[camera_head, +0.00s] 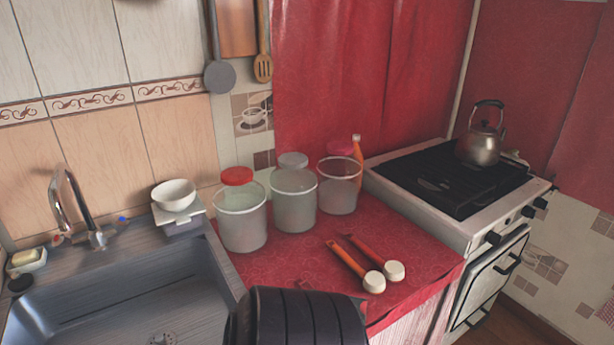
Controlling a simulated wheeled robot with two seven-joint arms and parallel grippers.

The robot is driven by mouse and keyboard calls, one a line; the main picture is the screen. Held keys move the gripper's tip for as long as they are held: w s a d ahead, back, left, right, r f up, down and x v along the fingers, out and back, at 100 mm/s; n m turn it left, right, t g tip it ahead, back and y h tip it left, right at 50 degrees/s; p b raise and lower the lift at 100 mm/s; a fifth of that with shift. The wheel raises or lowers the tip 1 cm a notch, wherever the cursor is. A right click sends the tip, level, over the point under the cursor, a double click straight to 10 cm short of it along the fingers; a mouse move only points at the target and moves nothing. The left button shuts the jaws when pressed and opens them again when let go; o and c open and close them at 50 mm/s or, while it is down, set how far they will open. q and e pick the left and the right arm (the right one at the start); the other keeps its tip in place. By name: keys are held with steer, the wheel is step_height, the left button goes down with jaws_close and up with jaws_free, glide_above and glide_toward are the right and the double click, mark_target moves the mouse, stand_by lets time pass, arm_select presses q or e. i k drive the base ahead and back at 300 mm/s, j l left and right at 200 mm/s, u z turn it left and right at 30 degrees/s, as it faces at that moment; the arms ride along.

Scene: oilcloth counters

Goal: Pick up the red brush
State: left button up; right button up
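Two brushes with pale round heads lie side by side on the red oilcloth counter (310,262). The red brush (366,247) is the right one, its handle pointing to the back left and its head toward the front right. An orange-handled brush (347,259) lies just left of it. Nothing holds either brush. A dark ribbed part of my own body covers the bottom middle of the view and hides the counter's front left part. No fingertips of either gripper show.
Three clear containers (241,223) stand behind the brushes, with an orange bottle (357,150) by the rear one. A sink (110,300) is at the left. A stove (440,215) with a kettle (480,145) stands at the right. The oilcloth right of the brushes is clear.

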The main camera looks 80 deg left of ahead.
mark_target(393, 271)
steer(key=u, duration=2.05)
